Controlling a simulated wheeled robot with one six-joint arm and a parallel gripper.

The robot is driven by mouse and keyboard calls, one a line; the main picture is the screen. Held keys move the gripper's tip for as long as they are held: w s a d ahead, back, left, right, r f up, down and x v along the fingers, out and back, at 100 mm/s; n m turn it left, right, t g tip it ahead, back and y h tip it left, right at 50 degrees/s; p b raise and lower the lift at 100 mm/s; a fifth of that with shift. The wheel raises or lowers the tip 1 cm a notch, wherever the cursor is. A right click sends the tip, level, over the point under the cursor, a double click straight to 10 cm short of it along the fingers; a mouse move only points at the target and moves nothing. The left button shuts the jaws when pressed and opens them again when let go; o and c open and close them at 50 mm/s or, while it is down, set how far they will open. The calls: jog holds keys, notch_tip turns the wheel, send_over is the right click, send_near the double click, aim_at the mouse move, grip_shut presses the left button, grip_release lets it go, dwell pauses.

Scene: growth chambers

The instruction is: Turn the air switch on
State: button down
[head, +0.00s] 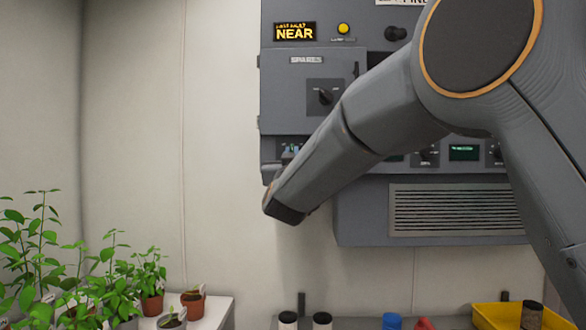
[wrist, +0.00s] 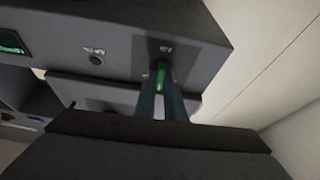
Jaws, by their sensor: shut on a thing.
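The air switch (wrist: 162,72) is a small lever glowing green on a dark plate of the grey control panel in the wrist view. A short label beside it is too blurred to read surely. My gripper (wrist: 162,98) has its two fingers closed around the lever, covering part of it. I cannot tell for sure which way the lever is tilted. In the head view my arm reaches across the panel to its lower left corner, where the switch area (head: 289,150) is small and partly hidden.
The panel has a SPARES box (head: 308,90) with a knob, a NEAR display (head: 295,32) and a vent grille (head: 455,210). Potted plants (head: 152,283) stand lower left; a yellow tray (head: 490,318) is lower right.

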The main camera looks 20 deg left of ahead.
jog(key=shift+a+m+g+h+b, duration=0.1)
jog(key=shift+m+h+b, duration=0.35)
jog(key=shift+m+h, duration=1.25)
jog(key=shift+a+m+g+h+b, duration=0.1)
jog(key=shift+m+h+b, duration=0.45)
jog(key=shift+m, duration=2.3)
jog(key=shift+a+m+g+h+b, duration=0.1)
jog(key=shift+m+h+b, duration=0.25)
jog(key=shift+m+h, duration=1.4)
jog(key=shift+d+m+y, duration=0.1)
jog(key=shift+m+y, duration=0.5)
jog(key=c, duration=1.8)
grip_release()
jog(key=shift+c, duration=0.2)
jog(key=b+v, duration=0.2)
jog(key=v, duration=0.5)
jog(key=shift+s, duration=0.45)
jog(key=shift+f, duration=0.1)
